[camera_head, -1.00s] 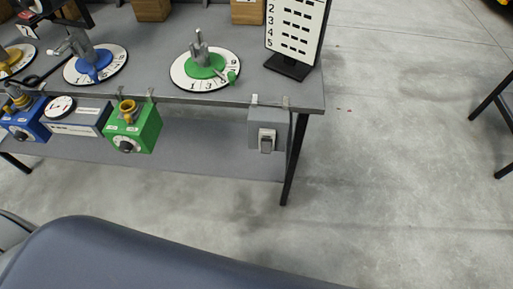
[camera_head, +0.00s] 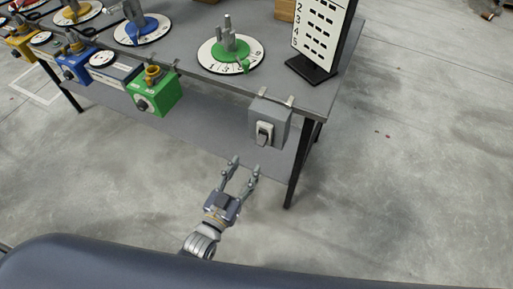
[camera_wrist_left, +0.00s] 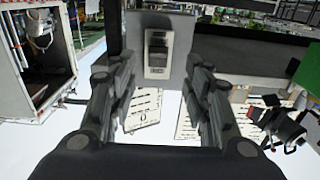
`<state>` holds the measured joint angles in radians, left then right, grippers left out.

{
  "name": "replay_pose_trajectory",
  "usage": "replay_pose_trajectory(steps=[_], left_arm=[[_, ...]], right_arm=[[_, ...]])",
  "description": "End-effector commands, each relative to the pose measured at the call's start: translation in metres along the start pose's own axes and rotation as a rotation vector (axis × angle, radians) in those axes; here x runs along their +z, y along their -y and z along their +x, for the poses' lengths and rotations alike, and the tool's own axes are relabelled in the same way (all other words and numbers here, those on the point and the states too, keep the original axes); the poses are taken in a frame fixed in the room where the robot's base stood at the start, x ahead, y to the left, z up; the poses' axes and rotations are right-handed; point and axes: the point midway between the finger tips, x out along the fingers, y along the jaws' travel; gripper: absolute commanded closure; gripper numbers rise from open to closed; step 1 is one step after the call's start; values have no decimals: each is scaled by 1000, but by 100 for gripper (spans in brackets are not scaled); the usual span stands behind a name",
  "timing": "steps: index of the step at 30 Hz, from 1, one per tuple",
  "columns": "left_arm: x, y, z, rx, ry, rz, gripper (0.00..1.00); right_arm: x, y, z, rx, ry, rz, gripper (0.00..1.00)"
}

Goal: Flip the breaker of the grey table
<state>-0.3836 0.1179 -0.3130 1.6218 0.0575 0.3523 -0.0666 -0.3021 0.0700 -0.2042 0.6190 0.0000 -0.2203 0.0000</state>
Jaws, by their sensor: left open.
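The breaker (camera_head: 264,134) is a dark rocker switch in a light plate on a grey box (camera_head: 281,118), which hangs from the front edge of the grey table (camera_head: 327,96) near its right corner. My left gripper (camera_head: 244,164) is open and empty, below and slightly left of the breaker in the head view, its fingers pointing up toward the table. In the left wrist view the breaker (camera_wrist_left: 158,52) shows ahead, between and beyond the fingertips of my left gripper (camera_wrist_left: 162,68). The fingers appear apart from it. My right gripper is not in view.
A green box (camera_head: 155,96) with a knob, a blue box (camera_head: 74,68) and a yellow box (camera_head: 22,45) hang along the same table edge. A numbered dial (camera_head: 231,55) and a black-framed sign (camera_head: 321,37) stand on top. The floor right of the table is clear.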

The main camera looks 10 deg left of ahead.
Motion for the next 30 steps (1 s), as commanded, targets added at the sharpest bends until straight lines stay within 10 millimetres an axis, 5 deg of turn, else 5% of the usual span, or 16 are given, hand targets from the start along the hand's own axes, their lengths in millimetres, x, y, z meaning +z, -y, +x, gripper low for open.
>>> replay_pose_trajectory(steps=[12,27,30], left_arm=[[0,-1,71,1,0,-1,55],[1,-1,86,1,2,-1,55],[1,-1,86,1,2,-1,78]], right_arm=[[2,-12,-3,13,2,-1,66],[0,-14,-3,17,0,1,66],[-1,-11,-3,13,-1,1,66]])
